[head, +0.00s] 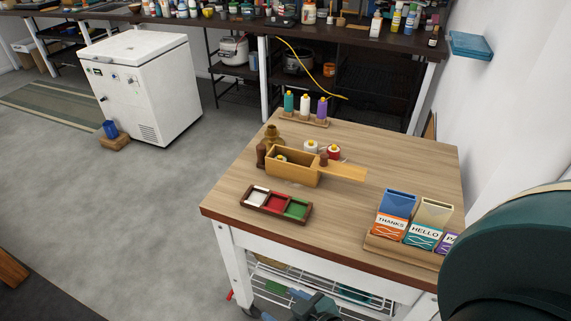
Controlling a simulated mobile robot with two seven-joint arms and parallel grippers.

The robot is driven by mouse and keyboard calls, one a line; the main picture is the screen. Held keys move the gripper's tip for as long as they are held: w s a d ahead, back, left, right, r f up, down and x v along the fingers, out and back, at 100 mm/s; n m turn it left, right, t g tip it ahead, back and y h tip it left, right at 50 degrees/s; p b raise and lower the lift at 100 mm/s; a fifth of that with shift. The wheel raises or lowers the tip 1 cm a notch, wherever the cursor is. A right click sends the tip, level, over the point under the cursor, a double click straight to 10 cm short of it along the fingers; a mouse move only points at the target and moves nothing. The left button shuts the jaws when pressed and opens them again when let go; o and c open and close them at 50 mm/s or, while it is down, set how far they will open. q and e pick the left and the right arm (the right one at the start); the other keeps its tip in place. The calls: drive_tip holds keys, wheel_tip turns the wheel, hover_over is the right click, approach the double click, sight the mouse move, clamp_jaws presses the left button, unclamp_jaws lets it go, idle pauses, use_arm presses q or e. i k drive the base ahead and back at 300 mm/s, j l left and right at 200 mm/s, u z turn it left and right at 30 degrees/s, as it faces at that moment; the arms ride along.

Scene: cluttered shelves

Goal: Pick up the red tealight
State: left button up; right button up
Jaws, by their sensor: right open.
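A small round red item with a pale top (334,151) stands near the middle of the wooden table, beside a similar white one (311,146); it may be the red tealight, but it is too small to be sure. A dark brown tray (247,204) near the front left edge holds white, red (276,203) and green pieces in separate compartments. My right gripper (316,306) is at the bottom edge of the head view, low in front of the table and apart from these things. It is open and partly cut off. My left gripper is not in view.
A wooden box with a flat extension (292,172) lies behind the tray. Bottles (305,106) stand at the back, and a card holder (385,245) is at the front right. Bare tabletop (410,155) lies at the right. A wire shelf is below.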

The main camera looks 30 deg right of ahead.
sight(334, 155)
drive_tip(key=z, duration=1.25)
